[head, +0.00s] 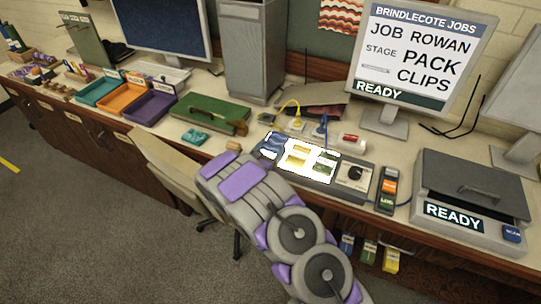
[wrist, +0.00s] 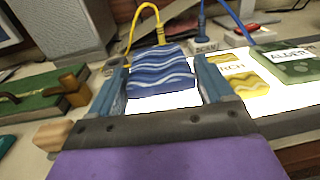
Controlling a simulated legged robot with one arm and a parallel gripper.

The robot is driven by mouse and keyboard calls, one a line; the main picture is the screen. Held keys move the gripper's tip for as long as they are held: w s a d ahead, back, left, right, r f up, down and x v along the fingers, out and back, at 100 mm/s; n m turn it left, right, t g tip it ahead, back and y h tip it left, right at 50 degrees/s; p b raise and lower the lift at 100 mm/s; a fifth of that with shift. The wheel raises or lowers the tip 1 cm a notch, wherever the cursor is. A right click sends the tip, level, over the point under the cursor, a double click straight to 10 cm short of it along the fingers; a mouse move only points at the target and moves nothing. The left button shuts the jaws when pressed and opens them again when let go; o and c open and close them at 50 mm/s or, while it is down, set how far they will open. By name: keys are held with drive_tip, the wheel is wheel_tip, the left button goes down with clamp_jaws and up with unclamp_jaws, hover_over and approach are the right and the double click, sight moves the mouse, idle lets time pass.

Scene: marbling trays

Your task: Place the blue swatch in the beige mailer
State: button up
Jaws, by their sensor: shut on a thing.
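The blue swatch (wrist: 162,72) has pale wavy stripes and sits between the two fingers of my gripper (wrist: 164,88) in the wrist view. My gripper is shut on it, just over the lit white panel. In the head view the blue swatch (head: 276,142) shows at the panel's left end, just beyond my arm, which hides most of the gripper. I cannot pick out a beige mailer in either view.
The light panel (head: 322,171) also bears yellow and green swatches. A green board (head: 207,112) with a wooden handle lies left of it. A grey press-like box (head: 470,180) stands right. Yellow and blue cables run behind the panel. A chair (head: 165,165) stands in front.

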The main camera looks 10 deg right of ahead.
sight(270, 154)
drive_tip(key=shift+w, duration=0.45)
wheel_tip(270, 154, down, 4)
drive_tip(key=shift+r+b, duration=0.25)
drive_tip(key=shift+b, duration=0.25)
drive_tip(key=o, duration=0.7)
drive_tip(key=shift+o, duration=0.4)
